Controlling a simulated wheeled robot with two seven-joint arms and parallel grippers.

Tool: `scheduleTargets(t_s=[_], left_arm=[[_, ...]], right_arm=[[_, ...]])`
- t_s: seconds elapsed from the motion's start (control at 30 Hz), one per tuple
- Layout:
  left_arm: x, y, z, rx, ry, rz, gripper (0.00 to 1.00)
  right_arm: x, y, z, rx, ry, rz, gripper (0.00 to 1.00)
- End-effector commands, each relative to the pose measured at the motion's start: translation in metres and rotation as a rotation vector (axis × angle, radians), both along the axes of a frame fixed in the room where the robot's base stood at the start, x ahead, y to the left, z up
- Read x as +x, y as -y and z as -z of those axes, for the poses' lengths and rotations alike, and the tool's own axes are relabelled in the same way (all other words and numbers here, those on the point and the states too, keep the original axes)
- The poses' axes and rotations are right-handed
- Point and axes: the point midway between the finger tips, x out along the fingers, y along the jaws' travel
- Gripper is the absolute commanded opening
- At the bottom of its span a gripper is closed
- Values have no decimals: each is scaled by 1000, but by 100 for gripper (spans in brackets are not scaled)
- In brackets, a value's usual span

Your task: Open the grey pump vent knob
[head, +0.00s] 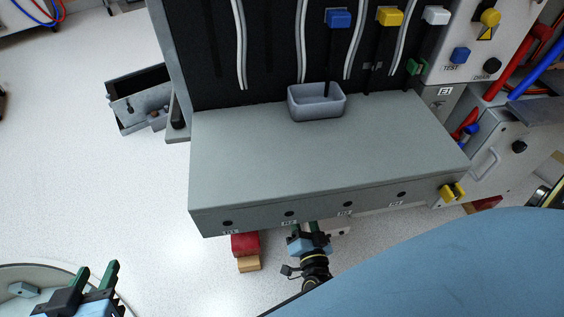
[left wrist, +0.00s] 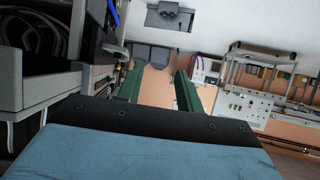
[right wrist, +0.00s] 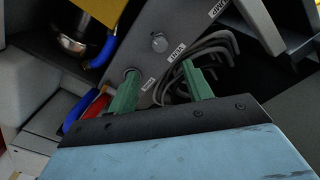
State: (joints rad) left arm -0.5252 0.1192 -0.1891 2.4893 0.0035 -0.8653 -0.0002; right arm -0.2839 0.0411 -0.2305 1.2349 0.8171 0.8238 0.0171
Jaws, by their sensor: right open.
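In the right wrist view a round grey knob (right wrist: 159,42) sits on a grey panel above my right gripper (right wrist: 158,88). A label that seems to read VENT lies to its lower right. A second round grey fitting (right wrist: 131,76) is partly hidden behind the left finger. I cannot tell for certain which is the vent knob.
A grey bench (head: 320,155) carries a small grey tray (head: 316,112) at its back. A red block (head: 245,244) lies below the front edge.

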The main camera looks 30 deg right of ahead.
Motion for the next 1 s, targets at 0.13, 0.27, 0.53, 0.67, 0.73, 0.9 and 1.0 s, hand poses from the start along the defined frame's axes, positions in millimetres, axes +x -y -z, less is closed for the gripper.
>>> scheduleTargets(t_s=[0.13,0.27,0.53,0.67,0.73,0.9,1.0], left_arm=[[5,3,-7,-15,54,5,36],[13,9,-22,-43,156,14,36],[23,21,-65,-118,417,33,36],[24,25,-86,-155,541,41,36],[22,26,-97,-176,608,45,36],[17,29,-123,-224,760,52,36],[13,30,-133,-245,832,56,36]], right_arm=[[10,4,1,0,2,0,50],[26,9,1,-1,4,0,50],[62,22,1,-1,3,0,50],[79,27,1,0,4,0,50],[86,30,1,-1,2,0,50],[104,37,1,-1,3,1,50],[114,39,1,-2,2,0,50]])
